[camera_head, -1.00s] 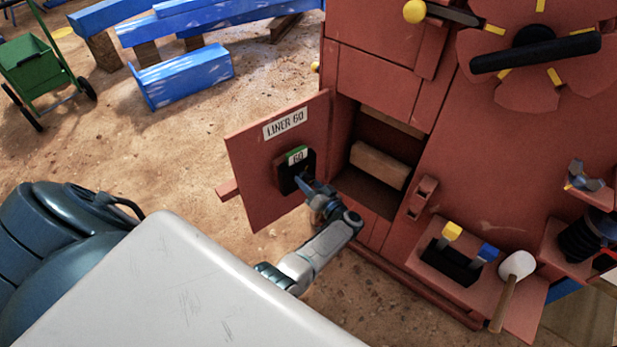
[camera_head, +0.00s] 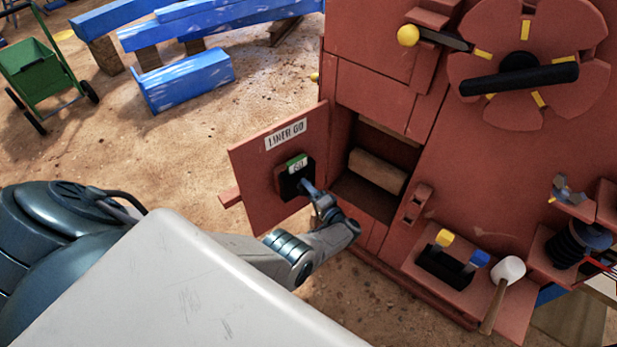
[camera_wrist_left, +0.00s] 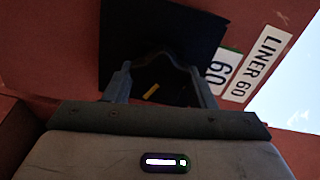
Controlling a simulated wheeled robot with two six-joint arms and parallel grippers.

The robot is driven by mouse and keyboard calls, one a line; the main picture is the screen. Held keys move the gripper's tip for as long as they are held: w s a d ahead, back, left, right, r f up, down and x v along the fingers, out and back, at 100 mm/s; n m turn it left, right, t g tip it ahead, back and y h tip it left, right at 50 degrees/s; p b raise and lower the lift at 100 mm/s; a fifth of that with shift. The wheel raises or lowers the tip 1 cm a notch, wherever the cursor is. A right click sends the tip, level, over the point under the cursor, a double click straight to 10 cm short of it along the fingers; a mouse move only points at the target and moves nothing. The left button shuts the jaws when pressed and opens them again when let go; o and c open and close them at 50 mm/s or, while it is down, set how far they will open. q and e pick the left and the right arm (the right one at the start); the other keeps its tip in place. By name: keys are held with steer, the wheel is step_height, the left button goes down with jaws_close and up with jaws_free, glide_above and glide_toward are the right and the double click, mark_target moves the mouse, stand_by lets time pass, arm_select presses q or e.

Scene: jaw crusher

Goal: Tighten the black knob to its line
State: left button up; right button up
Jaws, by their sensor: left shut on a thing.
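The black knob (camera_wrist_left: 165,90) sits on a dark square plate (camera_wrist_left: 150,25) on the red door panel (camera_head: 258,190), under a small tag reading 60 (camera_head: 297,164). In the head view my gripper covers most of the knob. My left gripper (camera_head: 308,187) reaches the plate from the lower right. In the left wrist view its two fingers (camera_wrist_left: 160,70) stand on either side of the knob, shut on it. A short yellow mark (camera_wrist_left: 152,91) shows between the fingers. I cannot tell how it lines up with any line. My right gripper is not in view.
The door stands open beside a red cabinet with a wooden block (camera_head: 377,171) in its opening. A red wheel with a black bar (camera_head: 520,79) is at upper right. A mallet (camera_head: 508,270) and a yellow-and-blue-topped holder (camera_head: 443,262) sit at lower right.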

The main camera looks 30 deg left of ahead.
arm_select(q)
steer(key=shift+m, duration=0.4)
steer(key=o, duration=1)
steer(key=v, duration=1)
steer(key=shift+s+d, duration=0.15)
steer(key=shift+d, duration=0.25)
